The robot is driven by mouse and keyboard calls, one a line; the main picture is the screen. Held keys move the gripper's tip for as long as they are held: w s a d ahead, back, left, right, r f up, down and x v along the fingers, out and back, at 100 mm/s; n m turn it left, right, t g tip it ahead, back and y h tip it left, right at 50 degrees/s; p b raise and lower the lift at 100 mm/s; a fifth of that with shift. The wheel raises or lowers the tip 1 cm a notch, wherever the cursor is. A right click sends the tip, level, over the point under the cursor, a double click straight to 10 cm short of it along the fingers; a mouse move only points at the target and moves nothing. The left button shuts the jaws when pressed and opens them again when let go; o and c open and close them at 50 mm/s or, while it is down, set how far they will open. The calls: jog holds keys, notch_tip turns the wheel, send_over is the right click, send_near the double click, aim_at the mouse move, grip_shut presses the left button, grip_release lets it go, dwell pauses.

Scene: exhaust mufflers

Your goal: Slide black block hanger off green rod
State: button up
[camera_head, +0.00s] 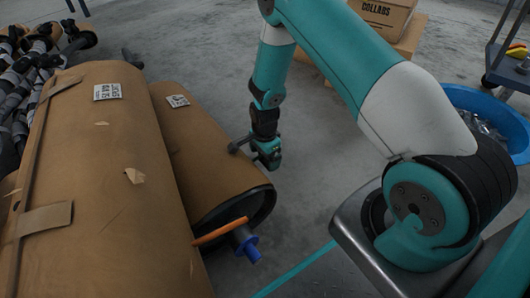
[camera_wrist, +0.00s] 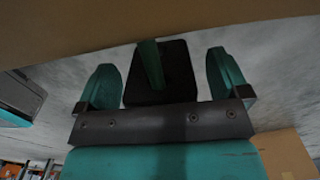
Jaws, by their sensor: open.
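In the wrist view, the black block hanger (camera_wrist: 175,88) sits between the two teal fingers of my gripper (camera_wrist: 165,80). The green rod (camera_wrist: 151,62) shows at the block's face and runs up toward the brown surface above. My gripper is open, with gaps between the block and both fingers, the wider one on the right. In the head view, my gripper (camera_head: 268,158) is beside the right side of the smaller brown muffler (camera_head: 205,150). The block and green rod cannot be made out clearly there.
A larger brown muffler (camera_head: 95,180) lies at left. An orange rod (camera_head: 220,232) with a blue block (camera_head: 245,243) sticks out at the smaller muffler's near end. A blue tub (camera_head: 490,100) and cardboard boxes (camera_head: 385,18) stand at right and back. Grey floor between is clear.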

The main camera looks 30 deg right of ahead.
jog(key=shift+c, duration=0.2)
jog(key=c, duration=1)
jog(key=shift+r+p, duration=0.2)
jog(key=shift+p, duration=0.3)
jog(key=shift+d, duration=0.1)
jog(key=shift+w+d+p, duration=0.15)
jog(key=shift+d, duration=2.05)
jog(key=shift+w+d+p, duration=0.15)
jog(key=shift+d, duration=2.05)
